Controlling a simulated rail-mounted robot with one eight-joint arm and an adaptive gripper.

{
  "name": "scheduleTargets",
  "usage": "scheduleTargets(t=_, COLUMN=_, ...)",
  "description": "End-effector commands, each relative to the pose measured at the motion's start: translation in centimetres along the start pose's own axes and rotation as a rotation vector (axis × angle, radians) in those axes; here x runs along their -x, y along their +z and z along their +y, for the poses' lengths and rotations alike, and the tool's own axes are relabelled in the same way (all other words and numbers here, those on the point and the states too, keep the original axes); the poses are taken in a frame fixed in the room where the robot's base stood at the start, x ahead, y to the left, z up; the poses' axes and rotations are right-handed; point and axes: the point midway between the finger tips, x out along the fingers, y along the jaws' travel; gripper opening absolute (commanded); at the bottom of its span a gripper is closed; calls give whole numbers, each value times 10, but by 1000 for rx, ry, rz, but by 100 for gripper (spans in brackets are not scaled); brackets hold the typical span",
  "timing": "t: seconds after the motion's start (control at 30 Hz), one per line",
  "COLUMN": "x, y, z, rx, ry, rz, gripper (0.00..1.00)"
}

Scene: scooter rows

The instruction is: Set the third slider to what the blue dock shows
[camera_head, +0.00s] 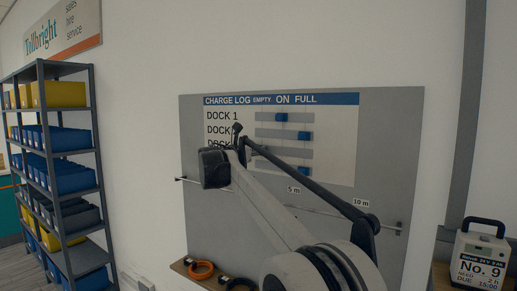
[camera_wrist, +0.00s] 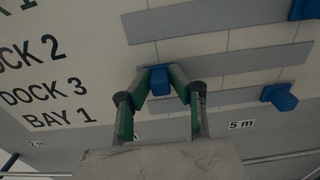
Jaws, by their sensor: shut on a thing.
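The charge log panel (camera_head: 335,165) on the grey board has rows DOCK 1, DOCK 2 and others, headed EMPTY, ON and FULL. My gripper (camera_wrist: 161,76) is shut on the blue third slider (camera_wrist: 160,85), at the left end of the DOCK 3 track. The DOCK 1 slider (camera_head: 281,117) sits mid-track. The DOCK 2 slider (camera_head: 305,136) sits near the right end; it also shows in the wrist view (camera_wrist: 304,9). The BAY 1 slider (camera_wrist: 279,97) is toward the right of its track. No blue dock is visible.
A rod with 5 m and 10 m tags (camera_head: 293,189) crosses the board below the panel. Orange and black rings (camera_head: 202,270) lie on a ledge. A No. 9 pack (camera_head: 483,262) stands at right. Shelving with bins (camera_head: 68,139) stands at left.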

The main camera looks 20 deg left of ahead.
Motion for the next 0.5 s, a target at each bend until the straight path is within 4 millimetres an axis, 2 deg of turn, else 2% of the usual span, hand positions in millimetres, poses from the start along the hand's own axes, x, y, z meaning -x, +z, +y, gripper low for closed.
scheduleTargets(t=0.1, x=1, y=3, z=3, rx=3, ry=10, rz=-5, gripper=0)
scheduleTargets(t=0.13, x=1, y=3, z=3, rx=3, ry=10, rz=-5, gripper=19)
scheduleTargets(t=0.27, x=1, y=3, z=3, rx=3, ry=9, rz=-5, gripper=36)
scheduleTargets(t=0.5, x=1, y=2, z=2, rx=2, ry=6, rz=-3, gripper=36)
